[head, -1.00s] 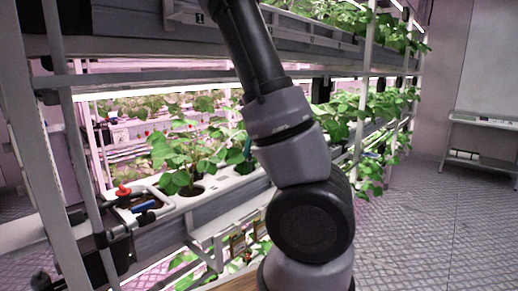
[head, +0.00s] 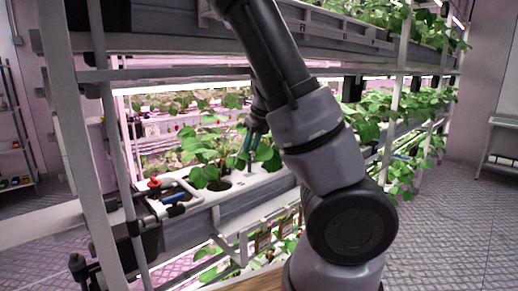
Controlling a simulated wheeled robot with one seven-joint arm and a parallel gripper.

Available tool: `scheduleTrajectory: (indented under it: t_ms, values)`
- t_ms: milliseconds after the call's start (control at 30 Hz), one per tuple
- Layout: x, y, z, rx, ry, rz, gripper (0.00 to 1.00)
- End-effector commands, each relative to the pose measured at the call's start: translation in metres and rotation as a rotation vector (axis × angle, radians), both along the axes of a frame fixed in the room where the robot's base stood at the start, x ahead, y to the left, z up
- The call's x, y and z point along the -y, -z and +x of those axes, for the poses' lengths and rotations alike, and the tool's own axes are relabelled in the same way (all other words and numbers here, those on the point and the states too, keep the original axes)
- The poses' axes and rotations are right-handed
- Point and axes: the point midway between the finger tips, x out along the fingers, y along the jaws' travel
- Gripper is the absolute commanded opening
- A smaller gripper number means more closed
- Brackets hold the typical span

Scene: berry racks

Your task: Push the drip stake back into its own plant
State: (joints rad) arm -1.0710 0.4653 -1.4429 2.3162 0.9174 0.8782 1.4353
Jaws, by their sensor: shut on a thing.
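My gripper (head: 250,146) hangs at the back of the white grow channel (head: 263,185), its teal fingers pointing down, partly behind my own arm. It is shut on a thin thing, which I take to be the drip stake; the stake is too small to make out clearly. The fingers are just right of a leafy strawberry plant (head: 207,152), which grows from a round dark pot hole (head: 219,185) in the channel. More leaves (head: 267,153) stand close to the right of the fingers. Whether the stake touches the channel or a pot, I cannot tell.
A red knob (head: 155,183) and a blue-handled part (head: 174,198) sit at the channel's left end. A grey upright (head: 125,180) stands at the left. A shelf tier (head: 230,42) runs above. Open floor (head: 450,215) lies to the right.

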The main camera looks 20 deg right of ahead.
Motion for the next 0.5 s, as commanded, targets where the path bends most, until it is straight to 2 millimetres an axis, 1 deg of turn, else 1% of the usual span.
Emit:
scheduleTrajectory:
  t_ms: [33,500]
  values:
    - [-0.006,0.000,0.001,0.000,-0.004,-0.001,0.00]
    - [-0.052,0.000,0.010,0.000,-0.003,-0.001,0.00]
